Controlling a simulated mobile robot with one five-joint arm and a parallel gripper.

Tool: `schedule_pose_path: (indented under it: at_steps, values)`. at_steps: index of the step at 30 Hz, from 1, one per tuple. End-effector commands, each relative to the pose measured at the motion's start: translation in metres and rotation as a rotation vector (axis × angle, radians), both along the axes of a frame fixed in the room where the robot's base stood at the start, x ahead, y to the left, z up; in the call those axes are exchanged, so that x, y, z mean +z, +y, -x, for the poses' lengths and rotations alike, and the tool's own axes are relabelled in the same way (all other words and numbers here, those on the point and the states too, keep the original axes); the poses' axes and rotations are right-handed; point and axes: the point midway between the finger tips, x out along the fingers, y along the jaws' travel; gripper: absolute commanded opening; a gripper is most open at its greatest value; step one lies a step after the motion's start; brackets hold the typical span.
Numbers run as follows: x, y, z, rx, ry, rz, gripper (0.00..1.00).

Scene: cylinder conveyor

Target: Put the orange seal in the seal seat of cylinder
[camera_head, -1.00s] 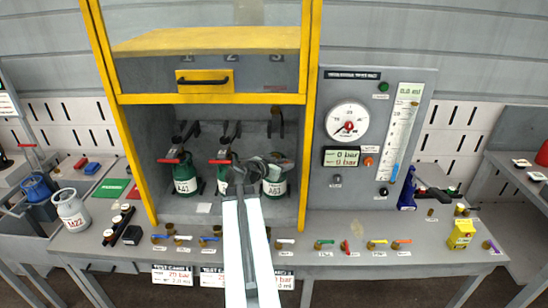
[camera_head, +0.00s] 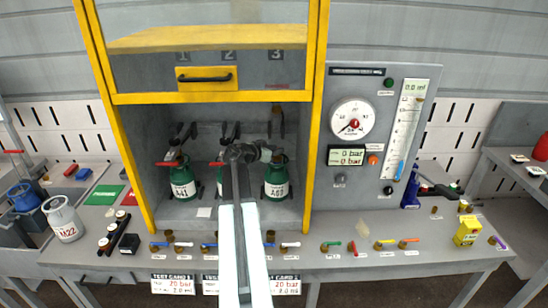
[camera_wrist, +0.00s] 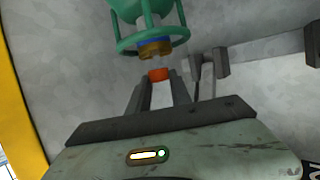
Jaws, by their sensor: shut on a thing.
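The orange seal (camera_wrist: 158,75) is held between the fingertips of my gripper (camera_wrist: 157,82) in the wrist view. Just beyond it is a green cylinder with a round guard (camera_wrist: 152,42) and a brass valve (camera_wrist: 155,48) with a blue ring. The seal looks close to the valve, with a small gap in the picture; the seat opening is not clearly visible. In the head view, my gripper (camera_head: 262,152) is at the top of the right-hand green cylinder (camera_head: 276,182).
The cylinders stand inside a yellow-framed cabinet (camera_head: 318,120) with a raised window. A dark clamp (camera_wrist: 208,68) is right of my fingers. Several coloured valve keys lie along the bench front. A gauge panel (camera_head: 384,150) stands at right, a grey M22 can (camera_head: 63,217) at left.

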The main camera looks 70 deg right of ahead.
Motion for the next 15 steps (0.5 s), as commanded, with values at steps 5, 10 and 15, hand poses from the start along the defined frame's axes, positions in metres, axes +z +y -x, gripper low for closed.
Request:
schedule_pose_path:
  at_steps: [5,10,15]
  values:
    - [-0.0231,-0.0009,0.0024,-0.003,0.000,0.000,0.00]
    - [-0.0207,-0.0009,0.0024,-0.004,-0.001,-0.002,0.00]
    - [-0.0272,-0.0018,0.0041,-0.006,-0.003,-0.001,0.00]
